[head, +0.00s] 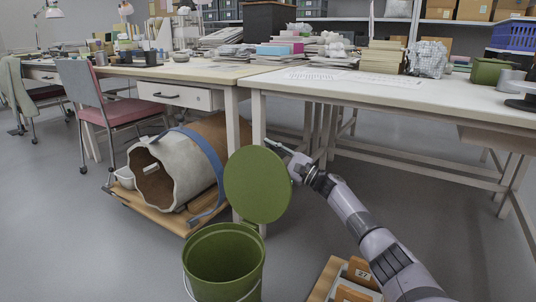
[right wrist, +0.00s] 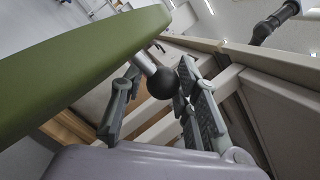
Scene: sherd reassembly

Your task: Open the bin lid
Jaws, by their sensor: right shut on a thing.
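The green bin (head: 222,258) stands on the floor at the bottom middle of the head view, its mouth uncovered and its inside looking empty. Its round green lid (head: 257,185) is raised nearly upright over the bin's back right rim; its lower edge is close to the rim. The lid also fills the upper left of the right wrist view (right wrist: 75,65). My right gripper (right wrist: 160,88) is shut on the lid's dark ball knob (right wrist: 163,84), which sits on a short metal stem. In the head view the right gripper (head: 279,147) is partly hidden behind the lid. My left gripper is not in view.
A large jar (head: 165,172) lies strapped on a wooden dolly (head: 150,208) left of the bin. A white table (head: 390,94) with papers and boxes stands behind the lid. A wooden crate with numbered orange cards (head: 325,278) is right of the bin.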

